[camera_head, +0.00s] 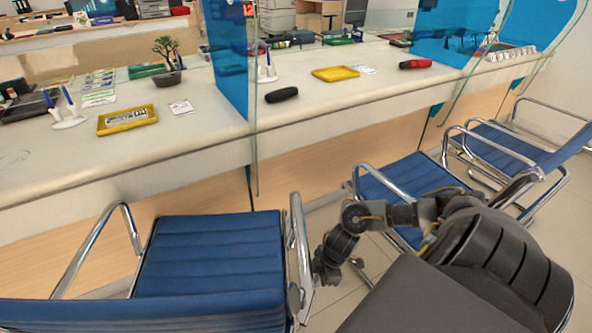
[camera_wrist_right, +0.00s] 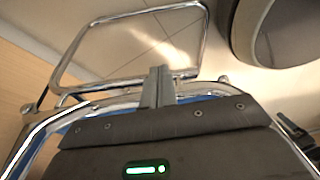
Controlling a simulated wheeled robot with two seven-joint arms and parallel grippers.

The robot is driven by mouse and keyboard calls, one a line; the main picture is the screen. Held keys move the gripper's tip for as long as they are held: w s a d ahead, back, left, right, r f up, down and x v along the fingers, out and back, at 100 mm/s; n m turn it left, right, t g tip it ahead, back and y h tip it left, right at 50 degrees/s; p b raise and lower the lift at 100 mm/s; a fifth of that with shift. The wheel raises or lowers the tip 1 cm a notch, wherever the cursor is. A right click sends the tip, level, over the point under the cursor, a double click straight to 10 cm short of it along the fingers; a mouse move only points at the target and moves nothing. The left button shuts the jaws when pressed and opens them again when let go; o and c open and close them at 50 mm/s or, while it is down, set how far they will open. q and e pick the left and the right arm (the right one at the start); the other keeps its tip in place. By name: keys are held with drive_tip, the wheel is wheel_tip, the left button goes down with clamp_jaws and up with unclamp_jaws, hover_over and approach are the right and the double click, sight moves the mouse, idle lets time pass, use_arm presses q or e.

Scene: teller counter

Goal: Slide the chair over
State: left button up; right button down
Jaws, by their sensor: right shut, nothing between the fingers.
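The near chair (camera_head: 210,255) has a blue ribbed seat, a blue backrest along the bottom left of the head view, and chrome arm loops. It stands in front of the counter. My right gripper (camera_head: 322,272) is low beside the chair's right chrome armrest (camera_head: 301,245). In the right wrist view its fingers (camera_wrist_right: 157,86) are together and empty, over or against the chair's chrome frame (camera_wrist_right: 110,88). I cannot tell whether they touch it. A strip of blue shows behind the gripper body. My left gripper is out of view.
The long counter (camera_head: 200,125) with a wood front runs behind the chair, with glass and blue dividers. More blue chairs stand at right, one partly behind my right arm (camera_head: 380,180) and another farther off (camera_head: 510,145). A strip of tiled floor (camera_head: 325,215) shows between the chairs.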

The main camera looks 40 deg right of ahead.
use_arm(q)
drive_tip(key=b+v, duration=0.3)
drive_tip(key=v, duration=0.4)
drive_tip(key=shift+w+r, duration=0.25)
use_arm(e)
drive_tip(key=w+a+f, duration=0.4)
drive_tip(key=a+f, duration=0.1)
drive_tip(key=f, duration=0.3)
drive_tip(key=shift+a+f, duration=0.3)
drive_tip(key=shift+f, duration=0.1)
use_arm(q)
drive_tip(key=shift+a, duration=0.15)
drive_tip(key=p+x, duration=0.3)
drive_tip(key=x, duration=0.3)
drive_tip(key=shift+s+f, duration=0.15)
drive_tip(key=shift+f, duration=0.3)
use_arm(e)
drive_tip(key=w+a, duration=0.3)
drive_tip(key=a, duration=0.2)
drive_tip(key=shift+w+r, duration=0.15)
drive_tip(key=shift+w, duration=0.1)
drive_tip(key=shift+s+d, duration=0.1)
drive_tip(key=shift+d, duration=0.15)
